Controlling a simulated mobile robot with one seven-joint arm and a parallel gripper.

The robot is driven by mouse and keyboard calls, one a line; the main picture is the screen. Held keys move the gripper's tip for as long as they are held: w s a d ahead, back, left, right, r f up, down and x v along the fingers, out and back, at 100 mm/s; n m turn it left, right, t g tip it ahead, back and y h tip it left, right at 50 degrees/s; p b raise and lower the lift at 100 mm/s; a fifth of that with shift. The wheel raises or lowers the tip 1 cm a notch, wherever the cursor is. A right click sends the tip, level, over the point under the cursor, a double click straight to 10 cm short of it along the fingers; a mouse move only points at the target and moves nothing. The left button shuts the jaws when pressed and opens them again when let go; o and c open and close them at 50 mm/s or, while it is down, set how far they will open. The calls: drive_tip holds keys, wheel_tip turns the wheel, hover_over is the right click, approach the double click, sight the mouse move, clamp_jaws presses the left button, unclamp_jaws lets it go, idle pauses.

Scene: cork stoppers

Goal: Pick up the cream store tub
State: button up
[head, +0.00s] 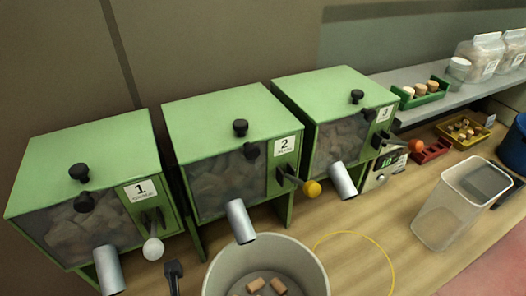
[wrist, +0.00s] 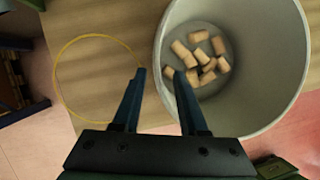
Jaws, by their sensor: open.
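A pale, cream-grey round tub (head: 308,258) stands at the bottom of the head view below dispenser 2, cut off by the frame edge, with corks inside. A pale tub holding several corks also fills the right of the wrist view (wrist: 265,100). My gripper (wrist: 154,72) is open and empty in the wrist view. Its right finger overlaps the tub's left rim and its left finger shows over the wooden top outside. I cannot tell how far above the rim the fingertips are. I cannot make out my gripper in the head view.
Green dispensers 1 (head: 90,160), 2 (head: 230,115) and 3 (head: 325,95), with metal spouts, stand behind the tub. A yellow ring (head: 355,236) marks the counter. A clear bin (head: 440,215) stands right. Cork trays (head: 462,132) and bags (head: 478,60) are farther back.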

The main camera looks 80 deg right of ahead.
drive_tip(key=p+x, duration=0.1)
drive_tip(key=x, duration=0.9)
drive_tip(key=shift+w+d+r+p, duration=0.1)
drive_tip(key=shift+p, duration=0.3)
clamp_jaws()
idle(0.9)
